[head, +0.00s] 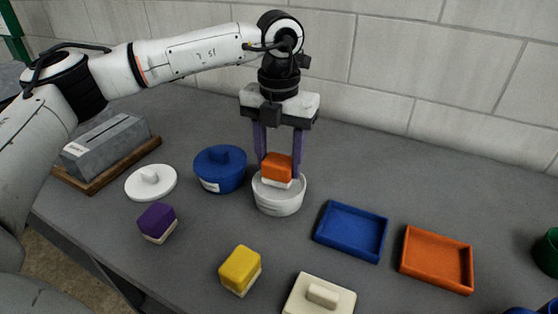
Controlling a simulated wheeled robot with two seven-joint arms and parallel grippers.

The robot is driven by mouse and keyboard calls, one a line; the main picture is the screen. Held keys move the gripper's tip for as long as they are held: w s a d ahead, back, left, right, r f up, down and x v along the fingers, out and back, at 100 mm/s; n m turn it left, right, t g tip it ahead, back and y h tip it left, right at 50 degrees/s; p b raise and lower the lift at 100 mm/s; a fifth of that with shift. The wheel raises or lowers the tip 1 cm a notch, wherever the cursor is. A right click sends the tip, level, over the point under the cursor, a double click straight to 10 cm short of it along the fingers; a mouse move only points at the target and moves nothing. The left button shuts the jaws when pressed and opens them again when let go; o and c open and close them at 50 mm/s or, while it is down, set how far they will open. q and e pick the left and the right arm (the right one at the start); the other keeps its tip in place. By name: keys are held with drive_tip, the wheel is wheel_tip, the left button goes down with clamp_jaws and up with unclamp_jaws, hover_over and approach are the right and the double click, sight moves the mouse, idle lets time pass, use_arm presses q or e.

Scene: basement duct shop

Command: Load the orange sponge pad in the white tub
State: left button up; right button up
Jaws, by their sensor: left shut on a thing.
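The orange sponge pad (277,166), orange on top with a pale lower layer, is between the fingers of my left gripper (278,165). The gripper points straight down and is shut on the pad. The pad is over the open mouth of the white tub (278,199), with its pale lower edge at about rim height. I cannot tell whether the pad touches the tub's inside. The white tub stands upright on the grey table. A white lid with a knob (151,182) lies on the table to the left. My right gripper is not in view.
Purple (157,224) and yellow (240,270) pads lie in front. Blue (350,231) and orange (437,259) trays are to the right. A cream lid (319,295) is at the front, a grey box (106,145) at left.

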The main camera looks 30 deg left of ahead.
sight(279, 159)
use_arm(q)
drive_tip(key=shift+r+p, duration=1.55)
drive_tip(key=shift+r, duration=1.05)
